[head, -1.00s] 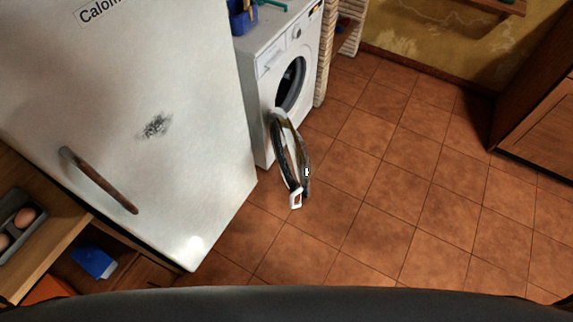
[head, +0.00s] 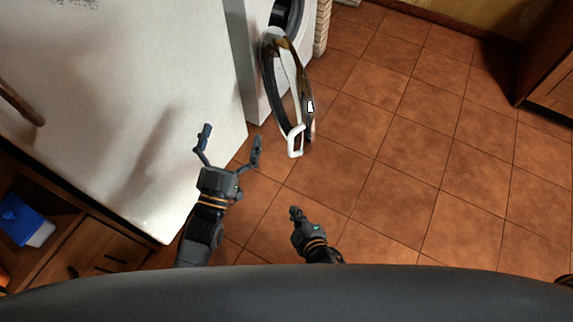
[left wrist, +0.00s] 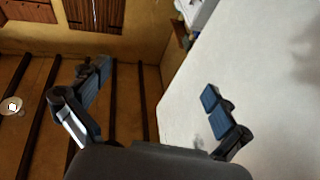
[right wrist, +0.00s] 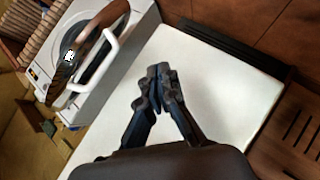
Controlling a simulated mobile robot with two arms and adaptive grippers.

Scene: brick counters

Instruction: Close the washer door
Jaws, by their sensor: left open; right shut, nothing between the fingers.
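The white washer (head: 243,45) stands beyond the fridge in the head view. Its round door (head: 270,80) is swung wide open toward me, with a white handle (head: 296,141) at its free edge. The door also shows in the right wrist view (right wrist: 97,27), in front of the washer (right wrist: 137,12). My left gripper (head: 231,141) is open and empty, beside the fridge and to the lower left of the door. My right gripper (head: 295,212) is shut and empty, below the door handle and apart from it.
The large white fridge (head: 130,120) fills the left side, close to my left gripper. A wooden shelf unit (head: 75,240) with a blue packet (head: 24,222) stands at lower left. The tiled floor (head: 420,150) to the right is clear. A wooden cabinet (head: 548,60) stands at far right.

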